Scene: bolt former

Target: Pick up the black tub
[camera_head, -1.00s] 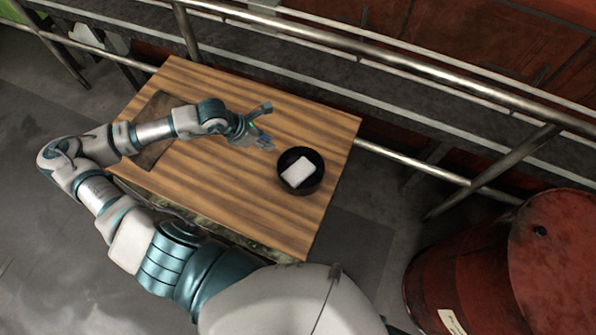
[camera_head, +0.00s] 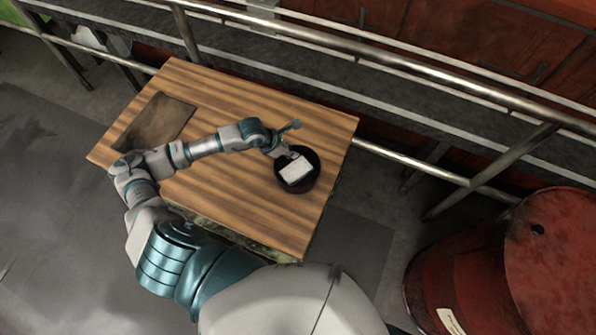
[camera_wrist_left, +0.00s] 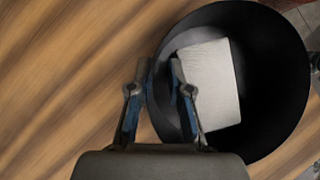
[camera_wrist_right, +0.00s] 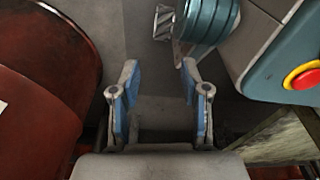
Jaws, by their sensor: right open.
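The black tub (camera_head: 287,188) is a round open bowl near the right end of the wooden table. A white block (camera_head: 295,170) lies inside it. My left gripper (camera_head: 290,153) is at the tub's upper-left rim. In the left wrist view my left gripper (camera_wrist_left: 160,70) has one finger outside the tub (camera_wrist_left: 270,60) and one inside, beside the white block (camera_wrist_left: 210,85). Its fingertips are a little apart with the tub's wall between them; whether they press on it cannot be told. My right gripper (camera_wrist_right: 159,70) is open and empty, away from the tub, and shows only in its wrist view.
The wooden table (camera_head: 225,105) has a dark flat plate (camera_head: 155,122) at its left end and is otherwise clear. A metal railing (camera_head: 350,50) runs behind it. A red barrel (camera_head: 500,260) stands at the lower right. A red button (camera_wrist_right: 304,76) shows in the right wrist view.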

